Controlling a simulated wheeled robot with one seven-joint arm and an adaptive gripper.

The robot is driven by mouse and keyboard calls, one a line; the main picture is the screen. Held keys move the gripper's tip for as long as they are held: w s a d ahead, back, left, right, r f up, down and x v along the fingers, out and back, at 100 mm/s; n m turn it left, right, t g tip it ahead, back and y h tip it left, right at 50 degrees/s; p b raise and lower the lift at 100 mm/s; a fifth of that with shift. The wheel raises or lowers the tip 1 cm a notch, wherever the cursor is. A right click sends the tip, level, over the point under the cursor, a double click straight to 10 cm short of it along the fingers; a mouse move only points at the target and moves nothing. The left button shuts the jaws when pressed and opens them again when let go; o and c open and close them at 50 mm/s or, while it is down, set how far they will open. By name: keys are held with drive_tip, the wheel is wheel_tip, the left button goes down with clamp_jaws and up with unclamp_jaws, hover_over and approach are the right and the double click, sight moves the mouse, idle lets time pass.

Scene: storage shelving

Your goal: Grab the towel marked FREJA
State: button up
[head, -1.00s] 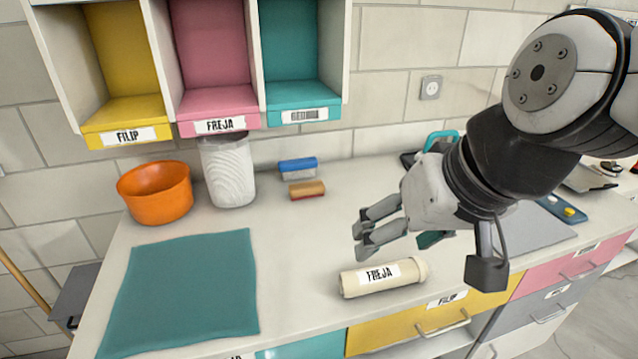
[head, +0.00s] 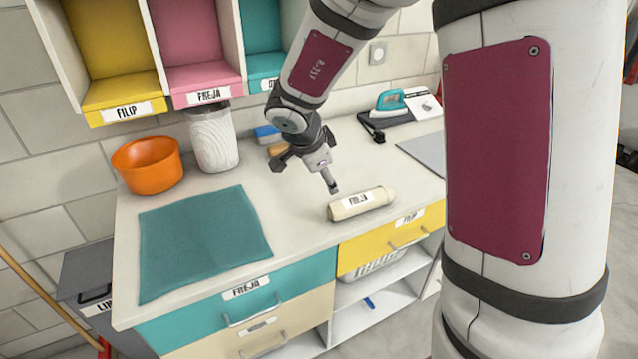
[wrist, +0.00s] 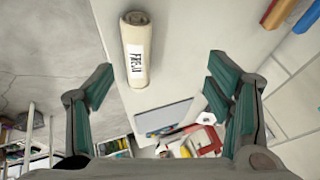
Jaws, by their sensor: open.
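The cream rolled towel (head: 362,204) with a white FREJA label lies on the white counter near its front edge, above the yellow drawer. It also shows in the wrist view (wrist: 134,65), upper middle, between the lines of the two fingers and beyond their tips. My gripper (head: 331,187) is above the counter, just behind and left of the towel in the head view, apart from it. In the wrist view my gripper (wrist: 158,72) is open and empty, its green finger pads wide apart.
A teal cloth (head: 203,238) lies flat at the left. An orange bowl (head: 147,165) and a white ribbed container (head: 213,140) stand behind it. An iron (head: 391,100) stands at the back right. Cubbies (head: 210,92) hang above the counter. Counter between cloth and towel is clear.

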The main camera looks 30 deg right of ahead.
sight(334, 206)
drive_tip(key=shift+m+g, duration=0.4)
drive_tip(key=shift+g, duration=0.4)
drive_tip(key=f, duration=0.3)
drive_tip(key=d+f+b, duration=0.1)
drive_tip(key=f, duration=0.2)
drive_tip(key=d+f+b, duration=0.1)
drive_tip(key=f, duration=0.2)
drive_tip(key=shift+s+f, duration=0.1)
drive_tip(key=shift+f, duration=0.05)
drive_tip(key=shift+w+b+x, duration=0.15)
drive_tip(key=shift+b+x, duration=0.3)
drive_tip(key=shift+x, duration=1)
drive_tip(key=shift+w+b+x, duration=0.1)
drive_tip(key=shift+b+x, duration=0.35)
drive_tip(key=shift+x, duration=1.05)
drive_tip(key=shift+d, duration=0.15)
drive_tip(key=c, duration=1.4)
drive_tip(key=shift+r, duration=0.25)
